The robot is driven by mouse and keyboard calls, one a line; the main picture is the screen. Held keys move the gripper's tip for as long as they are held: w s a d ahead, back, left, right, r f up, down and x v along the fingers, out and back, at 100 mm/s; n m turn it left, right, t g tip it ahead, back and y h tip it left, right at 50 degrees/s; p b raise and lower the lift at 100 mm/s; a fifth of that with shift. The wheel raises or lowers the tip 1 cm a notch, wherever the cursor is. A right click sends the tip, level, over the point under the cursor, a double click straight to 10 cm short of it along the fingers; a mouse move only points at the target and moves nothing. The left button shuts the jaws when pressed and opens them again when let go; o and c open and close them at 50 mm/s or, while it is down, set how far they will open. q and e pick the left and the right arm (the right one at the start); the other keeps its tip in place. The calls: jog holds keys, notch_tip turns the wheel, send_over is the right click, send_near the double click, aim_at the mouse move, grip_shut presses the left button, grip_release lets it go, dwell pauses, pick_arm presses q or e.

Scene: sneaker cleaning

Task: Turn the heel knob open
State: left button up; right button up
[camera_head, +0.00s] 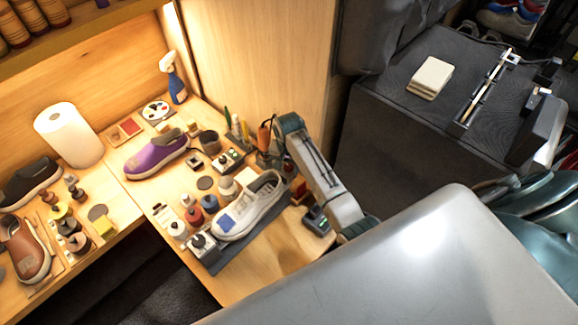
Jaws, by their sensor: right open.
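A white sneaker (262,203) with a blue patch near its toe lies on a dark base on the wooden bench. Its opening and heel end face the upper right. My right gripper (283,168) is at the heel end, pointing down, and is open. The heel knob cannot be made out; the gripper and arm cover that area. A grey box with a dark knob (201,241) stands by the toe end. I cannot tell whether the gripper touches anything. My left gripper is not in view.
Small bottles and jars (209,204) crowd the sneaker's left side. A control box (228,159), a cup (210,142) and a purple shoe (157,156) stand behind. A small dark device (316,221) lies right of the sneaker. Bare wood (262,268) is free in front.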

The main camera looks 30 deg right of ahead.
jog(key=m, duration=0.1)
jog(key=f+m, duration=0.1)
jog(key=m, duration=0.1)
jog(key=s+m, duration=0.1)
jog(key=m, duration=0.1)
jog(key=shift+f, duration=0.2)
jog(key=m, duration=0.1)
jog(key=w+m, duration=0.1)
jog(key=m, duration=0.1)
jog(key=shift+w+d+f+g, duration=0.2)
jog(key=shift+f+g, duration=0.1)
jog(key=shift+f, duration=0.1)
jog(key=shift+d+m, duration=0.1)
jog(key=shift+m, duration=0.4)
jog(key=shift+r, duration=0.35)
jog(key=c, duration=0.3)
jog(key=shift+n, duration=1.3)
jog(key=shift+c, duration=1)
jog(key=shift+n, duration=0.3)
jog(key=shift+o, duration=0.5)
jog(key=shift+r+n, duration=0.1)
jog(key=shift+n, duration=1.2)
